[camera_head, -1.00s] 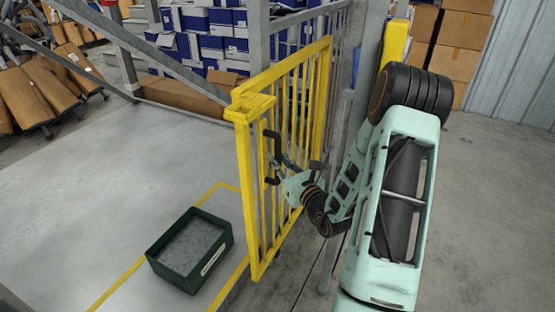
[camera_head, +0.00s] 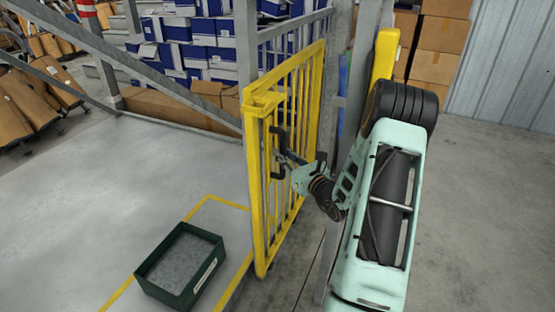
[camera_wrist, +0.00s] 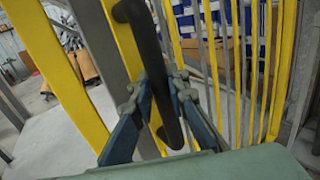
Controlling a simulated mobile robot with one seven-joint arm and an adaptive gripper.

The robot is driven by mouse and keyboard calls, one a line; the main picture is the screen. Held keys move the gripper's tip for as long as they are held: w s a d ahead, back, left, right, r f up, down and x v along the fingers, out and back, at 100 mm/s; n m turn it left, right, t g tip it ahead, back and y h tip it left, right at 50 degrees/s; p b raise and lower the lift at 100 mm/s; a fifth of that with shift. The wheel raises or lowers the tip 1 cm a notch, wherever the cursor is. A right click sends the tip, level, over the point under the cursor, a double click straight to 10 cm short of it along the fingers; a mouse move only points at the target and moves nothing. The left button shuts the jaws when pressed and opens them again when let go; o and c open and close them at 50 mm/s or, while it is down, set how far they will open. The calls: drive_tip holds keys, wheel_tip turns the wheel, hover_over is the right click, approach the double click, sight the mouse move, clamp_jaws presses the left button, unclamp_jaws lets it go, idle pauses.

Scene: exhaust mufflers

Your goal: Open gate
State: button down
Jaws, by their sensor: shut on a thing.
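The yellow barred gate (camera_head: 255,190) stands in the middle of the head view, swung out at an angle from the grey frame. A dark handle (camera_head: 277,168) is fixed to its near end. My gripper (camera_head: 284,158) is at the gate's right side, with its fingers at this handle. In the wrist view the black handle (camera_wrist: 150,55) runs between the two blue-grey fingers of my gripper (camera_wrist: 158,95), which are shut around it. The contact on the handle's far side is hidden.
A dark green open bin (camera_head: 181,265) sits on the grey floor left of the gate, inside a yellow floor line (camera_head: 205,200). Blue and white boxes (camera_head: 200,45) are stacked behind. Cardboard boxes (camera_head: 440,55) stand at the back right. The floor at right is clear.

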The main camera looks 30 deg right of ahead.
drive_tip(key=c, duration=1.9)
unclamp_jaws()
drive_tip(key=shift+s, duration=0.15)
drive_tip(key=s, duration=0.8)
drive_tip(key=s+d, duration=0.1)
drive_tip(key=s, duration=0.2)
drive_tip(key=shift+s, duration=0.4)
drive_tip(key=shift+a, duration=0.1)
